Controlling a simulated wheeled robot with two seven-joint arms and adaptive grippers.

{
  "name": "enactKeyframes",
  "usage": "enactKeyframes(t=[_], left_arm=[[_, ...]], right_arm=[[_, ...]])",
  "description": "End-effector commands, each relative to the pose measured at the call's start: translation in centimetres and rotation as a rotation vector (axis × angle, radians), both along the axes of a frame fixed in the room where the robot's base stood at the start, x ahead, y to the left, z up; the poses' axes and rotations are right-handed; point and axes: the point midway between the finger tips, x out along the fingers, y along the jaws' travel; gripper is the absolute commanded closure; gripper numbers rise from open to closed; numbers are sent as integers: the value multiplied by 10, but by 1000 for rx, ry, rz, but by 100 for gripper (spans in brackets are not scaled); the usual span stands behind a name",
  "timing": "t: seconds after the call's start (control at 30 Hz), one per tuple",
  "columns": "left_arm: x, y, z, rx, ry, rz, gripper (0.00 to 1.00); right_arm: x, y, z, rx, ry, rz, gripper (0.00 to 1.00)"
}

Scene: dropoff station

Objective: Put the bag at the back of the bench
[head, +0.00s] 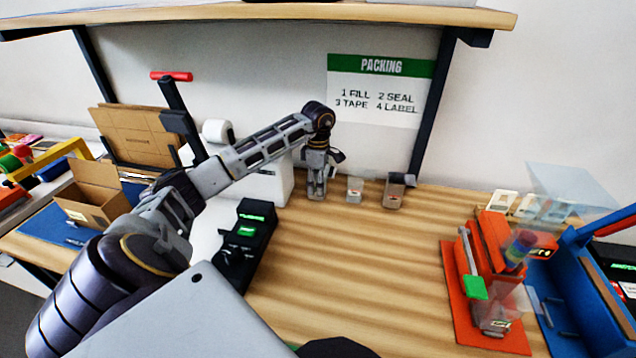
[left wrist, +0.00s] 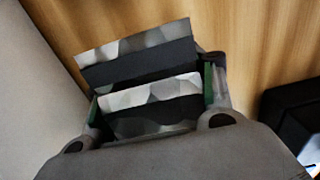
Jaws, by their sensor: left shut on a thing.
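The bag (left wrist: 150,82), silver-grey and black, is between the two fingers of my left gripper (left wrist: 152,100) in the left wrist view. The fingers have green inner pads and are shut on it. In the head view my left gripper (head: 316,190) points down at the back of the bench (head: 340,270), beside a white box-shaped unit. The bag is mostly hidden by the gripper there, and I cannot tell whether its base touches the wood. My right gripper is not in view.
Two small pouch-like items, one pale (head: 355,189) and one brownish (head: 394,191), stand just right of the gripper. A black device (head: 246,240) is at left. An orange sealer-like device (head: 485,290) and blue device stand at right. The bench middle is clear. A shelf (head: 260,14) hangs above.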

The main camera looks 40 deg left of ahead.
Motion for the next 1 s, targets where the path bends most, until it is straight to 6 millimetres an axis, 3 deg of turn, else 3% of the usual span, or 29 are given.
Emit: enactKeyframes(t=[0.33,0.37,0.5,1.0], left_arm=[[0,0,-2,0,0,0,68],[0,0,-1,0,0,0,41],[0,0,-1,0,0,0,23],[0,0,2,0,-1,0,23]], right_arm=[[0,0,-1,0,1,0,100],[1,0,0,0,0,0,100],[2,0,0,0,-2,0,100],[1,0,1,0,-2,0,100]])
